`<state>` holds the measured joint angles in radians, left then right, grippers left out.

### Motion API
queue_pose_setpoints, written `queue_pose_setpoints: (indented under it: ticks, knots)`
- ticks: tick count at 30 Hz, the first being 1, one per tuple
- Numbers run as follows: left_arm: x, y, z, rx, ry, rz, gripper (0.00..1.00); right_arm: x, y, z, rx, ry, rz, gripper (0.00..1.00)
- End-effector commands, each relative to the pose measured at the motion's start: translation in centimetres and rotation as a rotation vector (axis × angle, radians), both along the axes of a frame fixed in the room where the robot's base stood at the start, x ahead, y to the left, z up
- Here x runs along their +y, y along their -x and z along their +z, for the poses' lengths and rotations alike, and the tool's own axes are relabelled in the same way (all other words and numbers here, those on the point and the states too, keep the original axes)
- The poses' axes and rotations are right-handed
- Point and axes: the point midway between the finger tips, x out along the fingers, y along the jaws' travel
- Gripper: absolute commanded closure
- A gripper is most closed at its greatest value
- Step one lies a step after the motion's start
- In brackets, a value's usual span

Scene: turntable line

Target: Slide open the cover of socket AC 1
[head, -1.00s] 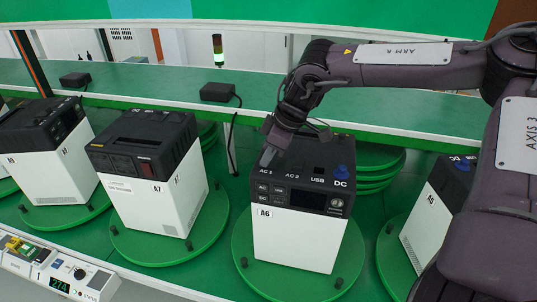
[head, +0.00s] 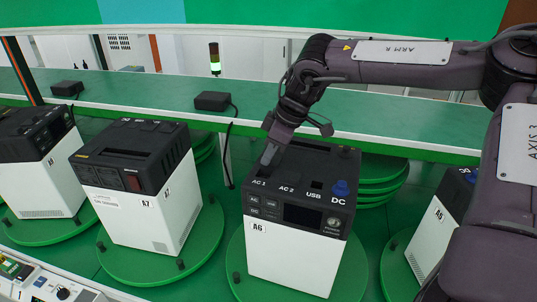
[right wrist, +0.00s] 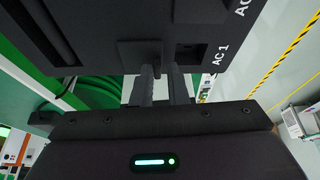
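Unit A6 (head: 297,262) is a white box with a black top, on a green turntable disc. Its top carries the labels AC 1, AC 2, USB and DC, with a blue knob by DC. My right gripper (head: 269,156) points down at the AC 1 spot and hides it in the head view. In the right wrist view a small raised dark cover (right wrist: 138,52) sits beside a recessed socket AC 1 (right wrist: 190,54), which shows partly uncovered. My right fingers (right wrist: 161,84) reach the cover's lower edge with a narrow gap between them; their grip is unclear. My left gripper is out of view.
Unit A7 (head: 126,216) stands on its disc (head: 152,268) to the left, with another unit beyond. Unit A5 (head: 432,228) is at the right, close to my right arm. A black adapter (head: 212,101) lies on the green shelf behind, its cable hanging down.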

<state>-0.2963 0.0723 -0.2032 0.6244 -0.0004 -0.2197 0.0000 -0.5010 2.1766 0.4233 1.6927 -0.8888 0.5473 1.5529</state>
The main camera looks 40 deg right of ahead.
Motion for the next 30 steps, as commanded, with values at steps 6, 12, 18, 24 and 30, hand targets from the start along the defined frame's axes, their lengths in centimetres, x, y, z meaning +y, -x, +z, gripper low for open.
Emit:
queue_pose_setpoints:
  ticks: [6,12,18,24,30]
  knots:
    - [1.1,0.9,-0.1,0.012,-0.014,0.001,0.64,0.1,0.0,0.0,0.001,-0.002,0.002,0.71]
    - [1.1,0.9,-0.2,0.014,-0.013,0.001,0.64,0.1,0.1,0.1,0.001,-0.003,0.003,0.71]
    - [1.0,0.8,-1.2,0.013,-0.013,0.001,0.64,-0.5,0.7,2.1,-0.004,-0.003,0.002,0.71]
    - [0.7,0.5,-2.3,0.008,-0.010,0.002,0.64,-1.4,1.8,5.2,-0.004,-0.002,0.001,0.71]
    - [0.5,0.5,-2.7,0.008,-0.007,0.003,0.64,-1.9,2.4,7.0,-0.001,-0.003,0.002,0.71]
